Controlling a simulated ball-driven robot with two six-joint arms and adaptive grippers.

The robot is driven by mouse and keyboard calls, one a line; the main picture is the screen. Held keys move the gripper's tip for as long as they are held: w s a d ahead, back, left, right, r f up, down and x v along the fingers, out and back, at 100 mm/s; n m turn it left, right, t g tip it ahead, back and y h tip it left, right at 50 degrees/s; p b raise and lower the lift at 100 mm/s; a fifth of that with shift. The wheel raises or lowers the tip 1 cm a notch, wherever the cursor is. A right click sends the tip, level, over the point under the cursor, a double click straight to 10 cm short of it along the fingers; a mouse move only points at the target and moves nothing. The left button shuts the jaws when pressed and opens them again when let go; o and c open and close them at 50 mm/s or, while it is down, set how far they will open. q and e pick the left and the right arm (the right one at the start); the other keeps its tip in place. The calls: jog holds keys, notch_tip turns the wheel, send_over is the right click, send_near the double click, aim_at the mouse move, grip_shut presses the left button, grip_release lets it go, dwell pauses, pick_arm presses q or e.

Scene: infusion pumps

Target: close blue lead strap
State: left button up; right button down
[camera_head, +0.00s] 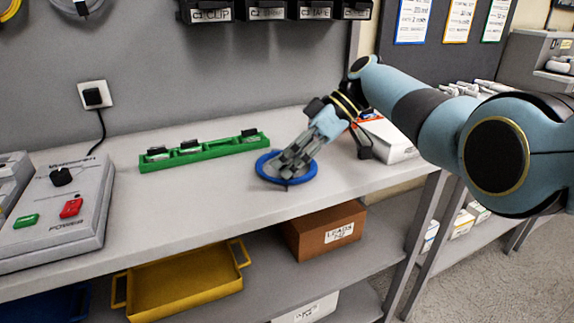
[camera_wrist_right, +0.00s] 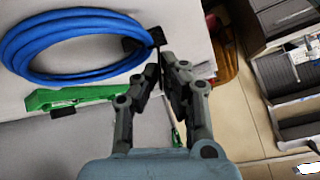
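The blue lead (camera_head: 263,171) lies coiled on the bench. In the wrist view the coil (camera_wrist_right: 72,76) fills the upper left, with a black strap (camera_wrist_right: 133,46) at its right side. My right gripper (camera_head: 288,180) points down over the right part of the coil and hides some of it. In the wrist view its fingers (camera_wrist_right: 160,66) are close together, with the strap's thin black end between their tips. How far the strap is fastened cannot be told. My left gripper is out of view.
A green rack (camera_head: 205,151) with dark clips lies behind the coil. A grey pump unit (camera_head: 60,209) stands at left, and a white box (camera_head: 390,138) right of the gripper. A yellow tray (camera_head: 185,284) and a brown box (camera_head: 325,230) are on the lower shelf.

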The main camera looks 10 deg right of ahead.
jog(key=c, duration=1.5)
grip_release()
jog(key=shift+c, duration=0.2)
jog(key=shift+d, duration=0.1)
jog(key=v, duration=1.2)
